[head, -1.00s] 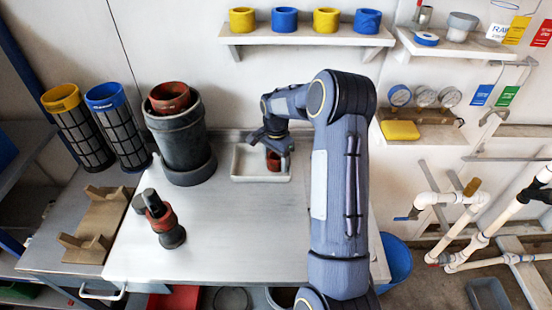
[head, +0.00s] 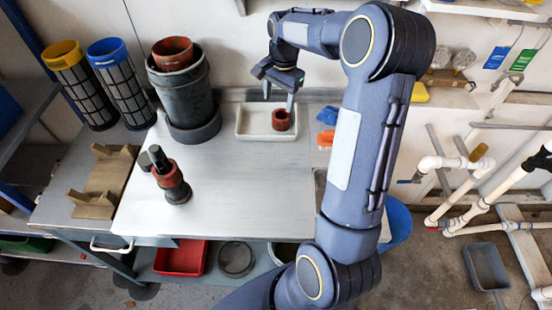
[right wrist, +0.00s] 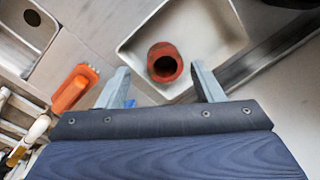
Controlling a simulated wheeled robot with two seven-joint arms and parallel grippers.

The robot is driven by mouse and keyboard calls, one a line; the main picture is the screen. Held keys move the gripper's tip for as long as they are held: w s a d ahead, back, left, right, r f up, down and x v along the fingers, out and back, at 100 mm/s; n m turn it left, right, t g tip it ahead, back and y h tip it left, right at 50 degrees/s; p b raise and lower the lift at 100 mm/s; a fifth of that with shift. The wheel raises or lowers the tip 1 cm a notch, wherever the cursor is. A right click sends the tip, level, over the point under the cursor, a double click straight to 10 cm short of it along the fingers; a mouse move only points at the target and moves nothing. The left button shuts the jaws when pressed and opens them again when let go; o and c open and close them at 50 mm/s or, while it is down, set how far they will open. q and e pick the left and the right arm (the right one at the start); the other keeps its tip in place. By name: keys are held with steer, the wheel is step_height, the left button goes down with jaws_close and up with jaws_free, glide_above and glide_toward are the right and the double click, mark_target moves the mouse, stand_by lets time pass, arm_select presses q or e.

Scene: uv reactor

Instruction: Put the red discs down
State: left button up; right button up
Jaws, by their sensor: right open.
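A red hollow cylinder, which may be the stacked red discs (head: 281,120), stands in the right part of a white tray (head: 254,136) at the back of the bench. In the right wrist view the red cylinder (right wrist: 164,62) shows its dark open bore, beyond and between the fingertips. My right gripper (head: 279,96) is open and empty, just above and behind the cylinder, apart from it. Another red ring (head: 172,52) sits in the mouth of a dark grey vessel (head: 183,95). My left gripper is not in view.
A dark fitting with a red collar (head: 170,178) stands at the front left of the bench. An orange brush (head: 325,138) lies right of the tray. Two mesh cartridges (head: 121,80) stand at the left. The bench middle (head: 245,190) is clear.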

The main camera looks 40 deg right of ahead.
steer(key=s+a+r+n+t+y, duration=0.25)
steer(key=s+a+r+n, duration=0.5)
steer(key=s+a, duration=0.55)
steer(key=s+a+f+n+t, duration=0.2)
steer(key=s+a+n, duration=0.4)
steer(key=s, duration=0.5)
steer(key=shift+s+a+f+y, duration=0.2)
steer(key=shift+a+f+y, duration=0.3)
steer(key=shift+a, duration=0.55)
